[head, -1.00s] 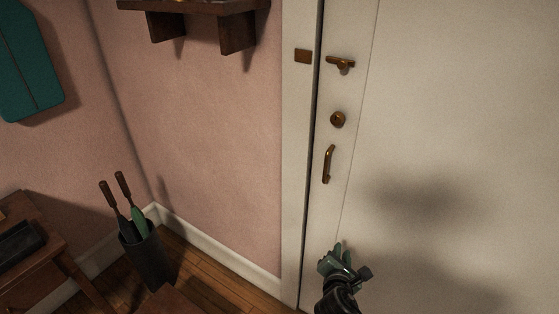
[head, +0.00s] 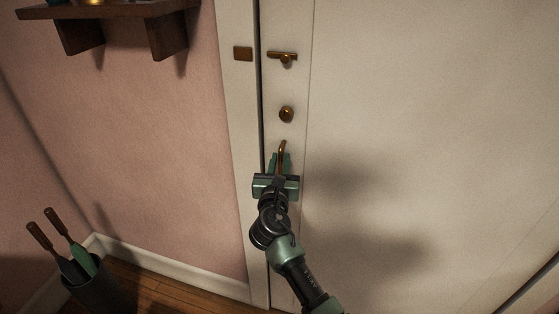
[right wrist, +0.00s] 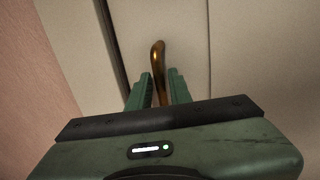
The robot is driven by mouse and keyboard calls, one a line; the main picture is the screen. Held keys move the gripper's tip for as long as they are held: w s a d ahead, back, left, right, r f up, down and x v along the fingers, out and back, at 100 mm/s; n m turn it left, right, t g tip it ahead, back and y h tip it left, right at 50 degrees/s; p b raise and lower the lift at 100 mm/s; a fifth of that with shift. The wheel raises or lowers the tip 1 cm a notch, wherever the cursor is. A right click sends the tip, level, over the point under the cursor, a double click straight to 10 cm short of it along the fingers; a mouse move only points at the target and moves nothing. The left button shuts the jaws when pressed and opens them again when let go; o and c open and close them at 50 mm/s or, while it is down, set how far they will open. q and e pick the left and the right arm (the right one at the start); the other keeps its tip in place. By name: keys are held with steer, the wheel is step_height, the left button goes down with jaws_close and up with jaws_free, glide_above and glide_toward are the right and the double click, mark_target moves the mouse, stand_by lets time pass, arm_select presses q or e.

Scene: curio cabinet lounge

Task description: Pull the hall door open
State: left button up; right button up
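The hall door (head: 420,110) is pale and stands shut in its frame, with a dark gap along its left edge. Its brass pull handle (head: 282,147) is a vertical bar near that edge; the upper end shows above my right gripper (head: 280,162). In the right wrist view the handle (right wrist: 158,62) rises between the two green fingers of the right gripper (right wrist: 160,88). The fingers are apart, one on each side of the bar, and do not look closed on it. The handle's lower end is hidden. My left gripper is out of view.
Above the handle are a round brass knob (head: 286,114) and a brass latch (head: 283,57). A wooden shelf (head: 110,10) is on the pink wall.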

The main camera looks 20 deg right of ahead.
steer(key=shift+w+d, duration=0.1)
steer(key=shift+d, duration=0.05)
jaws_close()
stand_by(1.4)
